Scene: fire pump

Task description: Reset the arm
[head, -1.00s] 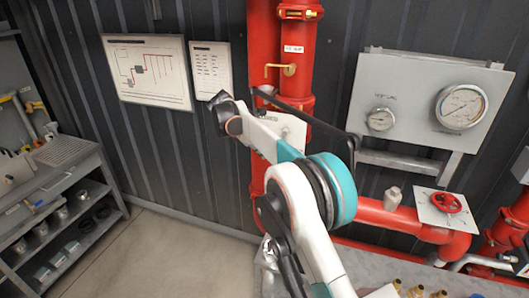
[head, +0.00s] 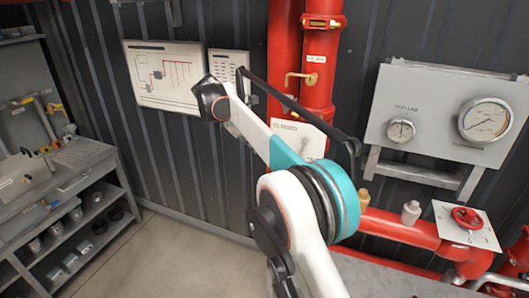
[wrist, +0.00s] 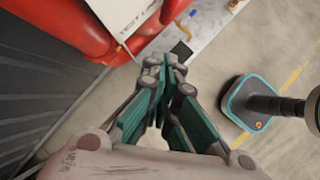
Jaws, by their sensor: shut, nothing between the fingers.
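My arm (head: 300,205), white with teal bands, rises in the middle of the head view and bends toward the wall. My gripper does not show clearly in the head view. In the wrist view my gripper (wrist: 165,72) has teal and grey fingers that come together at their tips. It is shut and empty, above a pale bench surface (wrist: 213,27) and the floor.
Red vertical pipes (head: 322,60) stand behind my arm. A gauge panel (head: 437,112) and red handwheel (head: 467,217) are at the right. A shelf unit (head: 110,170) stands at the left. Open floor (head: 165,250) lies between. A red pipe (wrist: 75,25) is near my gripper.

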